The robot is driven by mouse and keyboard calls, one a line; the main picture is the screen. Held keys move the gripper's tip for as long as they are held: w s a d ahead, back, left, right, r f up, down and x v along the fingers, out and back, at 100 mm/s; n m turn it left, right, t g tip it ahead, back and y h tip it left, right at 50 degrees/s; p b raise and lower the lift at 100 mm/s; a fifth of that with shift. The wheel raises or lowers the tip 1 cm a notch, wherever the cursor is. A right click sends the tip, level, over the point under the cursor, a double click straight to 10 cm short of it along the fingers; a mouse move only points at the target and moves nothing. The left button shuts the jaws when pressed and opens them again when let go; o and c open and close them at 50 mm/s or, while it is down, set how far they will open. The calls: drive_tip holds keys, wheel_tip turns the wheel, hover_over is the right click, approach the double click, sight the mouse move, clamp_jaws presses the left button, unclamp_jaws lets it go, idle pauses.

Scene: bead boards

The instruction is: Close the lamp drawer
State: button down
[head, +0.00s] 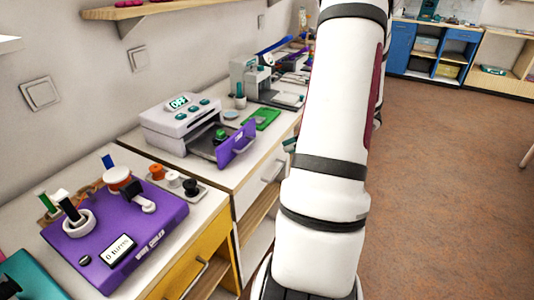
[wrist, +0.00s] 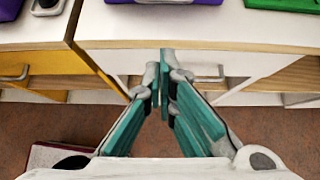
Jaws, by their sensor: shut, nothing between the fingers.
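The lamp (head: 181,121) is a white box with a display reading "OFF" and teal buttons. Its drawer, with a purple front (head: 237,144), stands pulled out toward the counter's front edge, with a small green item inside. A purple strip at the top of the wrist view (wrist: 165,1) looks like the drawer front, cut off by the frame. My gripper (wrist: 166,70) is shut and empty, its teal fingers just off the counter's front edge. In the head view my arm hides most of it; only a bit of teal shows.
A green board (head: 262,119) lies on the counter right of the drawer. A purple winding machine (head: 115,230) stands on the nearer counter. White cabinet drawers with a metal handle (head: 271,171) lie below the edge. The floor (head: 440,200) at right is clear.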

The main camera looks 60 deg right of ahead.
sight(218, 140)
drive_tip(key=b+x, duration=0.1)
drive_tip(key=x, duration=0.8)
drive_tip(key=shift+w+a+f, duration=0.15)
drive_tip(key=shift+w, duration=0.05)
drive_tip(key=shift+w+a+r, duration=0.1)
drive_tip(key=shift+w+r, duration=0.1)
drive_tip(key=shift+w, duration=0.8)
drive_tip(key=shift+w+r, duration=0.25)
drive_tip(key=shift+w, duration=0.7)
drive_tip(key=w, duration=0.4)
drive_tip(key=w+b, duration=0.1)
drive_tip(key=w, duration=0.4)
drive_tip(key=w+a+b, duration=0.1)
drive_tip(key=w, duration=0.4)
drive_tip(key=shift+w, duration=0.15)
drive_tip(key=shift+w+a, duration=0.1)
drive_tip(key=shift+w, duration=0.2)
drive_tip(key=shift+r, duration=0.1)
